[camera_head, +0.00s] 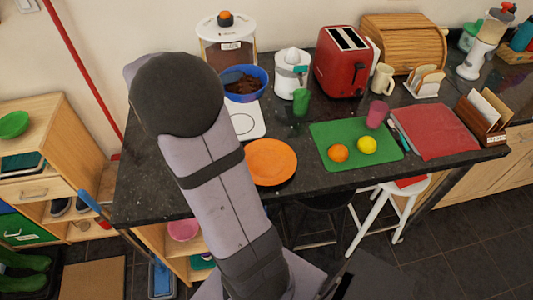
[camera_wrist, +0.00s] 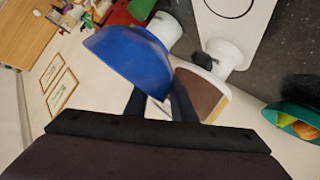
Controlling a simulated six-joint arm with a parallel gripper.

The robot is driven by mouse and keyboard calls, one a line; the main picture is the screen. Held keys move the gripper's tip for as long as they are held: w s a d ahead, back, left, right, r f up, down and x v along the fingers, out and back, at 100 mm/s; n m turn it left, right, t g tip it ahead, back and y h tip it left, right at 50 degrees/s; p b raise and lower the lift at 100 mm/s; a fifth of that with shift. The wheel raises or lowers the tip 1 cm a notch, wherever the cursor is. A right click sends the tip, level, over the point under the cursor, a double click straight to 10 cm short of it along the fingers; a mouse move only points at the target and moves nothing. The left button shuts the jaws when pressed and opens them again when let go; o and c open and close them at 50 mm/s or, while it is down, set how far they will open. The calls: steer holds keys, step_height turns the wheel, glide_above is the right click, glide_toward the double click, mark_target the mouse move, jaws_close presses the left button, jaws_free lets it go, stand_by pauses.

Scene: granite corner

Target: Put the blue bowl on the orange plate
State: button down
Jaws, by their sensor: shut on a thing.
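The blue bowl (camera_head: 262,76) is in the head view at the back of the counter, left of the white juicer, and brown contents show inside it. In the wrist view the bowl (camera_wrist: 128,58) looks tilted, with its side close to my fingers. My gripper (camera_wrist: 160,106) is shut on the bowl's edge. In the head view my arm hides most of the gripper. I cannot tell whether the bowl touches the counter. The orange plate (camera_head: 270,161) lies flat and empty near the counter's front edge, just right of my arm.
A white scale (camera_head: 247,120) lies between bowl and plate. A white juicer (camera_head: 291,72) and a green cup (camera_head: 301,102) stand right of the bowl. A lidded canister (camera_head: 226,38) stands behind it. A green board (camera_head: 355,143) with two fruits lies right of the plate.

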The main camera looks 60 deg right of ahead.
steer(key=m+g, duration=0.1)
steer(key=g, duration=0.1)
glide_above(252, 146)
step_height(252, 146, down, 5)
steer(key=shift+m+y, duration=0.3)
steer(key=shift+m, duration=0.1)
steer(key=shift+f+b, duration=0.3)
steer(key=shift+f, duration=4.65)
steer(key=shift+f, duration=0.2)
steer(key=c, duration=1.5)
jaws_free()
